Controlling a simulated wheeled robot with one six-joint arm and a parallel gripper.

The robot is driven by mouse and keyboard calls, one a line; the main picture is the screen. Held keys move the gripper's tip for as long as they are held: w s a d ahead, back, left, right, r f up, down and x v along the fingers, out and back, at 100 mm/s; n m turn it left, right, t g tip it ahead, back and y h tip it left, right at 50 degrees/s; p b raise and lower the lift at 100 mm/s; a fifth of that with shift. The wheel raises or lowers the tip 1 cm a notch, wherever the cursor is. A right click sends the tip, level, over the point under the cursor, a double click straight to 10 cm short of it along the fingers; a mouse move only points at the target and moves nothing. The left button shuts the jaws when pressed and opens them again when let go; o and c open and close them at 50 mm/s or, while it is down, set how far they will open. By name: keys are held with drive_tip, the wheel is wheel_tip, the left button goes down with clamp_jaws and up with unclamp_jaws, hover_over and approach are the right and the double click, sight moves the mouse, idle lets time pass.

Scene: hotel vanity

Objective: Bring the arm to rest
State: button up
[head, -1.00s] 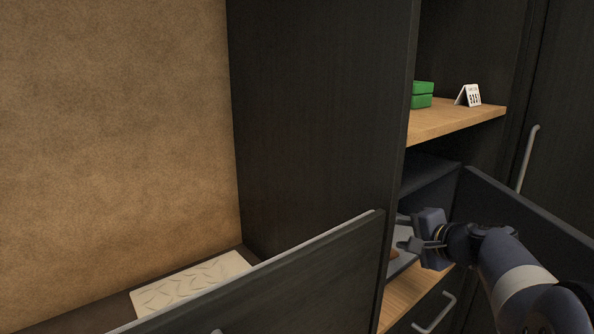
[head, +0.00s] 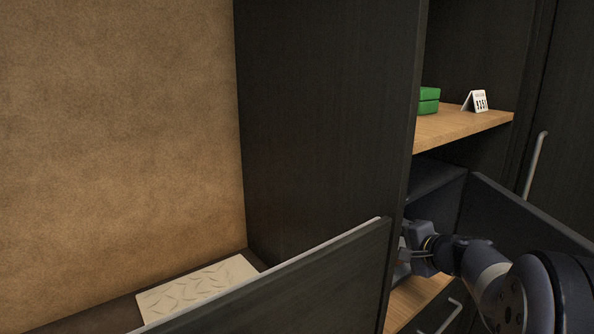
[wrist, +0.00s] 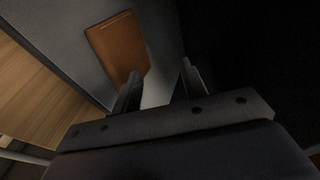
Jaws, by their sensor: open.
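My gripper (head: 406,252) is at the mouth of the open compartment under the wooden shelf, partly hidden by the dark cabinet side panel. In the wrist view, my gripper (wrist: 158,88) is open, with its two fingers apart and nothing between them. A brown flat rectangular item (wrist: 118,48) lies on a grey surface beyond the left finger. The fingers do not appear to hold it. My arm reaches in from the lower right of the head view.
The wooden shelf (head: 455,128) bears green boxes (head: 429,101) and a white sign (head: 476,102). An open dark door or panel (head: 520,210) stands right of my gripper. A dark front panel (head: 300,285) is at lower left, near a patterned white item (head: 198,290).

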idle(0.3)
drive_tip(key=w+a, duration=0.2)
drive_tip(key=w, duration=0.1)
drive_tip(key=shift+a, duration=0.2)
drive_tip(key=shift+s+r, duration=0.2)
drive_tip(key=shift+r, duration=0.1)
drive_tip(key=v, duration=0.9)
drive_tip(key=x, duration=1)
drive_tip(key=shift+s, duration=0.1)
drive_tip(key=shift+d+f, duration=0.1)
drive_tip(key=shift+d, duration=0.2)
drive_tip(key=s+d+b, duration=0.1)
drive_tip(key=s+d, duration=0.8)
drive_tip(key=s, duration=0.2)
drive_tip(key=s+d+b, duration=0.1)
drive_tip(key=s+d, duration=0.7)
drive_tip(key=s, duration=0.4)
drive_tip(key=shift+d, duration=0.4)
drive_tip(key=shift+a+f, duration=0.1)
